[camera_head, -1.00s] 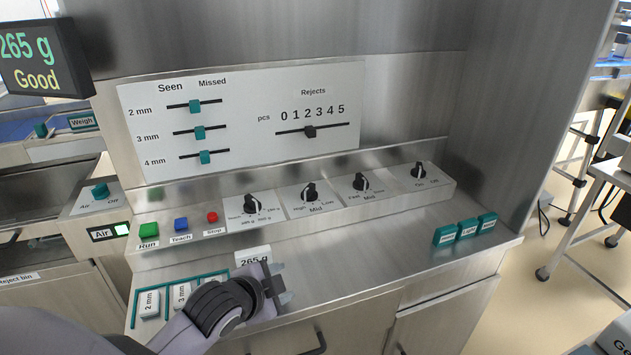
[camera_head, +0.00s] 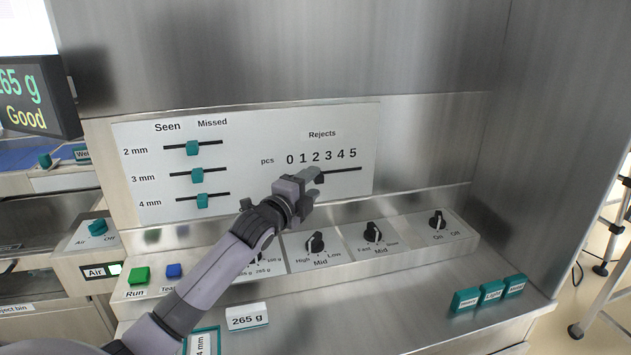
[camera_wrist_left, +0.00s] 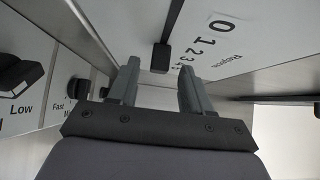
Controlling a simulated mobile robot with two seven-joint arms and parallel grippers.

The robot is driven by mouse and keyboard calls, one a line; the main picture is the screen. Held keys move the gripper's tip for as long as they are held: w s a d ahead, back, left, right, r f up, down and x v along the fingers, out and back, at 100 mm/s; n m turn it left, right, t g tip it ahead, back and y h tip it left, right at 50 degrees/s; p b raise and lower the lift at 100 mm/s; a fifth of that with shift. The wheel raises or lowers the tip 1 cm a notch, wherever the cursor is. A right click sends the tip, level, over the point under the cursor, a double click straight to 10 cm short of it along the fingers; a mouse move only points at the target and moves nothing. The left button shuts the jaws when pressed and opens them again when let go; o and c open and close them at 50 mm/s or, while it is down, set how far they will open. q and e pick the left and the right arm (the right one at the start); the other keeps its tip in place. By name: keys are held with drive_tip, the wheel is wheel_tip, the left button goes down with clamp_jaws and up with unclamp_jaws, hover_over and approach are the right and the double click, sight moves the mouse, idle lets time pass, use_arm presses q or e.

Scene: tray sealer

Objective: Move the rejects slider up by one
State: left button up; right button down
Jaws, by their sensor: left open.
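The rejects slider is a black knob on a dark horizontal track on the white panel, below a scale from 0 to 5. In the head view my left gripper (camera_head: 314,183) is in front of the knob and mostly hides it; the knob is about under the 2. In the left wrist view the black knob (camera_wrist_left: 161,57) shows beyond and between the two fingertips of my left gripper (camera_wrist_left: 159,70). The fingers are open, one on each side, with gaps to the knob; whether they reach its depth I cannot tell. My right gripper is not in view.
Three teal sliders (camera_head: 197,175) sit on the panel's left part. Black rotary knobs (camera_head: 316,242) line the sloped ledge below my gripper. A green Run button (camera_head: 140,275) and a blue button (camera_head: 174,270) are at left. A 265 g block (camera_head: 247,317) stands on the counter.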

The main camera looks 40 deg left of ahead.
use_arm(q)
drive_tip(key=shift+w+a, duration=0.1)
drive_tip(key=shift+w, duration=1.05)
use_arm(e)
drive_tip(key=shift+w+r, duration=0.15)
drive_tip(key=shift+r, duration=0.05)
use_arm(q)
clamp_jaws()
drive_tip(key=shift+w+d, duration=1)
drive_tip(key=shift+w, duration=0.15)
unclamp_jaws()
